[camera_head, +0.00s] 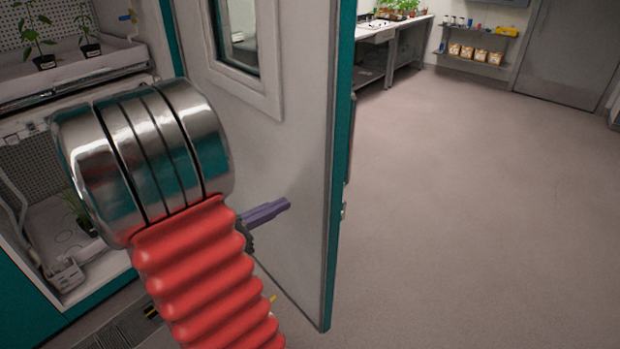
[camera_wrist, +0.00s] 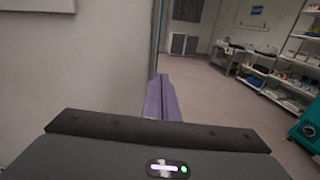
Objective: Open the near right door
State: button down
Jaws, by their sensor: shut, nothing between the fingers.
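A growth chamber door (camera_head: 297,150), light grey with a teal edge and a small window, stands swung open in the head view. Its inner face is toward me, and the chamber's shelves show to its left. My gripper (camera_head: 283,206) has purple fingers, shut and empty, in front of the door's lower inner face. I cannot tell whether the fingers touch the door. In the wrist view my gripper (camera_wrist: 161,100) points forward, with the pale door panel (camera_wrist: 70,70) to its left. My arm hides part of the door and the chamber opening.
Potted plants stand on the chamber's upper shelf (camera_head: 75,73). A bench (camera_head: 395,27) with plants and a low shelf of bags (camera_head: 474,60) stand far back. The floor (camera_head: 470,200) right of the door is clear. The wrist view shows shelving (camera_wrist: 290,75) at right.

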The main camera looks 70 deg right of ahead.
aim_at(332, 175)
jog(key=shift+d+n+h, duration=0.3)
jog(key=shift+d, duration=0.15)
jog(key=shift+d, duration=0.1)
jog(key=shift+x, duration=6.9)
